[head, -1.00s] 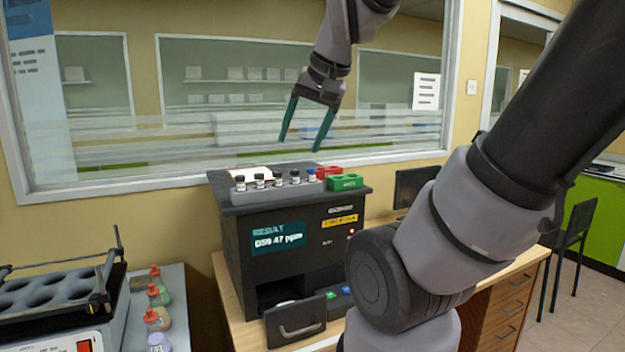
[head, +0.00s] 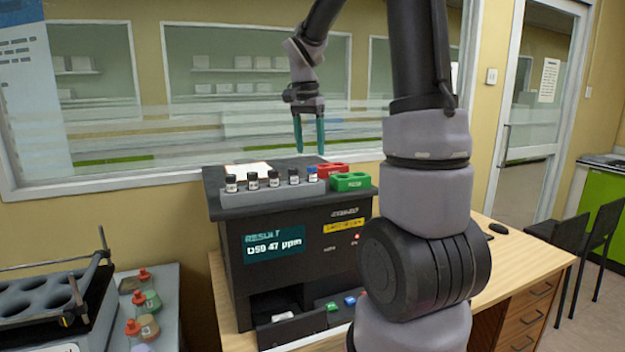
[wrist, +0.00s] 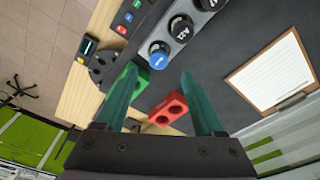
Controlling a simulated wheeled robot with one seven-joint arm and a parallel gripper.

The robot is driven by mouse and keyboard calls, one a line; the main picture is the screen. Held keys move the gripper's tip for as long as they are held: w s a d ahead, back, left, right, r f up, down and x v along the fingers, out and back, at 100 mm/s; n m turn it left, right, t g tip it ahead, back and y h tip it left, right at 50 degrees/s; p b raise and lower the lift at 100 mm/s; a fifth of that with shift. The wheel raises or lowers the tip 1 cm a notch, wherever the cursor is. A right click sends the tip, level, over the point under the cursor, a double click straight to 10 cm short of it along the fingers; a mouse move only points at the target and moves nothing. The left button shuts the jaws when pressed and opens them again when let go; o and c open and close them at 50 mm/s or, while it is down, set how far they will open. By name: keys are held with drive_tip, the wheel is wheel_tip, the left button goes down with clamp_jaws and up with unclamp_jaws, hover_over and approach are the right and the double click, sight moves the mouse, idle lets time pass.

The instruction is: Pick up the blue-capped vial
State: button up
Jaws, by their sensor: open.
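The blue-capped vial (head: 312,174) stands upright at the right end of a grey rack (head: 275,190) on top of the black analyser. In the wrist view its blue cap (wrist: 158,58) shows from above, ahead of and between the line of my fingers. My gripper (head: 310,152) is open and empty, its green fingers pointing down above the rack's right end. The fingers also show in the wrist view (wrist: 160,82), apart from the vial. Several black-capped vials (head: 252,181) stand in the same rack to its left.
A green holder (head: 351,182) and a red holder (head: 333,170) sit right of the rack, close to the blue-capped vial. A clipboard (wrist: 272,72) lies behind the rack. The analyser (head: 290,250) shows a result screen. A window is behind it.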

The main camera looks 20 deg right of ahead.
sight(312, 166)
drive_tip(key=f, duration=0.7)
drive_tip(key=shift+d, duration=0.3)
drive_tip(key=shift+r, duration=0.1)
clamp_jaws()
